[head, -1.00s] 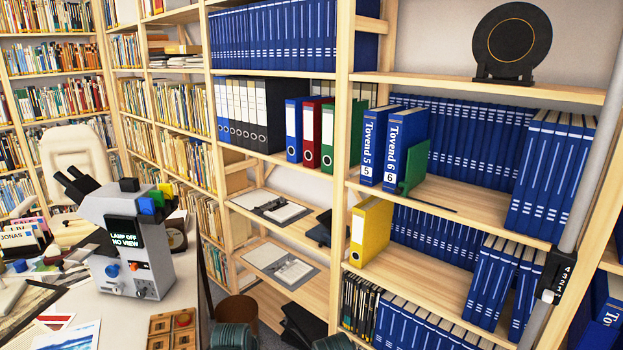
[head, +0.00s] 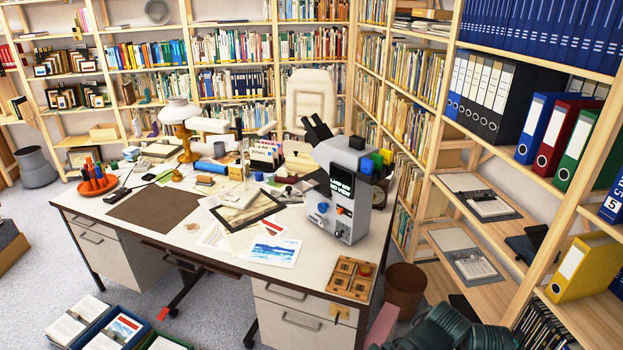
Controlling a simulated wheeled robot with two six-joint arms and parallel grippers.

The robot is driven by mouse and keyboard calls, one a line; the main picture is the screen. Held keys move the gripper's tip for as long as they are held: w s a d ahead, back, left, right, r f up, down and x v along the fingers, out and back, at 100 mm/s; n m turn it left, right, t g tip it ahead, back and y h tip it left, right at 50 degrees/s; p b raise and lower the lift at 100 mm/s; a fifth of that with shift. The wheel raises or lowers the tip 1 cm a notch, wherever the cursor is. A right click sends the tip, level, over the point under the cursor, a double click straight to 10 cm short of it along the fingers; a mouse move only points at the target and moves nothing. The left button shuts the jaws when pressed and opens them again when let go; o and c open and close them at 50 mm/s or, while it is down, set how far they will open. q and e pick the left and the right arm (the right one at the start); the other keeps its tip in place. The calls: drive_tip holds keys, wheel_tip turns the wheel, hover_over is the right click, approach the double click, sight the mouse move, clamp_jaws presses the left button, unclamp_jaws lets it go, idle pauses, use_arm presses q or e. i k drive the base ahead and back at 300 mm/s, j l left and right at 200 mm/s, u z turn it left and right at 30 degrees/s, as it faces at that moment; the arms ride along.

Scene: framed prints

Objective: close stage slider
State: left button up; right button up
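A grey microscope-like device (head: 345,195) stands on the right part of the white desk. It has black eyepieces at its upper left, yellow, green and blue blocks at its upper right, and a dark screen (head: 341,182) with small lit text. Blue and orange-red knobs sit on its lower front. A stage slider cannot be made out for certain at this size. A wooden panel (head: 352,277) with several small fittings lies at the desk's front right corner, in front of the device. Neither of my grippers shows. Dark green ribbed parts at the bottom right appear to be my arm.
The desk (head: 190,238) carries papers, a brown mat (head: 152,217), a lamp (head: 183,130) and a red pen tray (head: 97,182). A brown bin (head: 405,290) stands right of it, near shelves of binders. Open boxes (head: 115,325) lie on the floor at front left.

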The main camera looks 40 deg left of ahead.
sight(302, 187)
drive_tip(key=u, duration=1.25)
